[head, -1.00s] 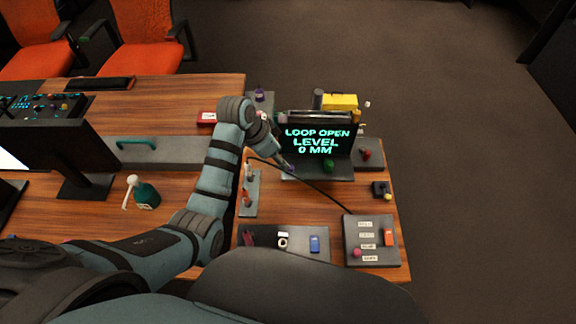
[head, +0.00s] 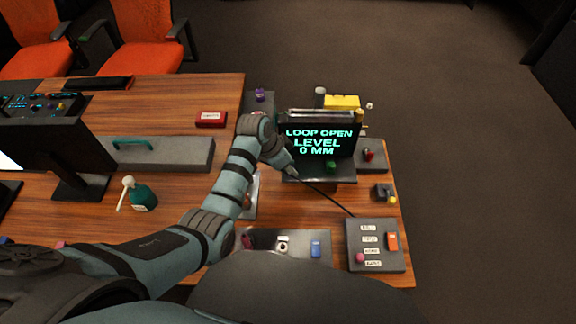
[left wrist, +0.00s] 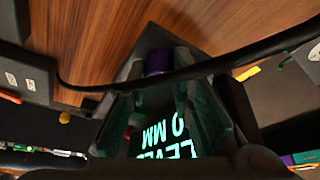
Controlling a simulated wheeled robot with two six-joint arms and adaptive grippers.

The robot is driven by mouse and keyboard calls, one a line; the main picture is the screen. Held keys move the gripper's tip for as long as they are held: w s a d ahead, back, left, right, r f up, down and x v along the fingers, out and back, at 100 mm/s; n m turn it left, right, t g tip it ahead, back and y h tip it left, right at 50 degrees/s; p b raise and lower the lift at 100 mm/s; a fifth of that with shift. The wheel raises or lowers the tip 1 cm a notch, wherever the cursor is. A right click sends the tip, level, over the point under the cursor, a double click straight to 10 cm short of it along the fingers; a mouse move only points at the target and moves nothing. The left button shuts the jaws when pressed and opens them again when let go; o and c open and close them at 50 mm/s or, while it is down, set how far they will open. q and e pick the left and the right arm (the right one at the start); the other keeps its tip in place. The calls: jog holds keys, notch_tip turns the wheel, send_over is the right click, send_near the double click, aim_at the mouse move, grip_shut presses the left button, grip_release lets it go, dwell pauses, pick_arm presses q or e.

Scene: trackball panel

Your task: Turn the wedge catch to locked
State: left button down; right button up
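I cannot tell for sure which part is the wedge catch. My left gripper (head: 291,172) is at the lower left corner of the display (head: 320,142), which reads "LOOP OPEN LEVEL 0 MM". In the left wrist view, the two teal fingers of my left gripper (left wrist: 157,80) are apart. A purple cylinder (left wrist: 158,62) on a dark plate shows beyond and between the tips; I cannot tell whether they touch it. The display (left wrist: 170,130) appears upside down below. My right gripper is not in view.
A green knob (head: 330,167) is under the display. A red control (head: 368,154) and a yellow one (head: 391,199) are to the right.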

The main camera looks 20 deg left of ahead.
pick_arm(q)
jog(key=shift+a+r+m+g+h+p, duration=0.1)
jog(key=shift+r+m+g+h+p, duration=0.15)
jog(key=shift+m+p, duration=0.55)
jog(key=m, duration=0.1)
jog(key=m+b, duration=0.1)
jog(key=shift+w+f+m+g+h, duration=0.2)
jog(key=shift+f+m+g+h, duration=0.05)
jog(key=shift+m+g, duration=0.1)
jog(key=shift+s, duration=0.1)
jog(key=c, duration=1.4)
grip_release()
